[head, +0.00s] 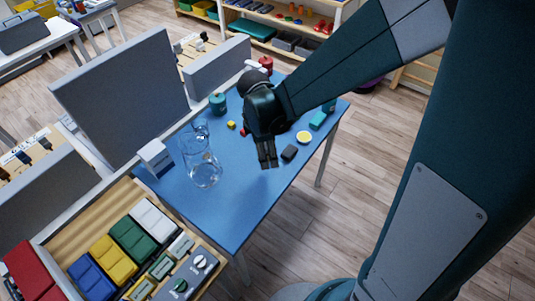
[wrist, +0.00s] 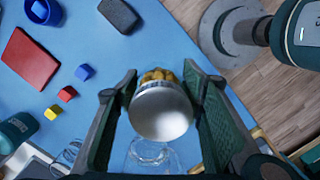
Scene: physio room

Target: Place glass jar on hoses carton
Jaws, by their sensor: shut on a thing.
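In the wrist view, a jar with a round silver lid (wrist: 161,112) and yellow contents sits between my gripper's fingers (wrist: 155,105), lid towards the camera. My gripper is shut on it. In the head view, my gripper (head: 267,160) points down above the blue table, and I cannot make out the jar there. A small white carton (head: 153,158) stands at the table's left edge, well left of my gripper. Its label is not readable, so I cannot tell if it is the hoses carton.
A clear glass pitcher (head: 203,168) stands between the carton and my gripper. A teal container (head: 217,103), a yellow cube (head: 231,124), a dark block (head: 289,153) and a yellow disc (head: 304,137) are on the table. Grey panels (head: 125,90) rise behind. The table's front is clear.

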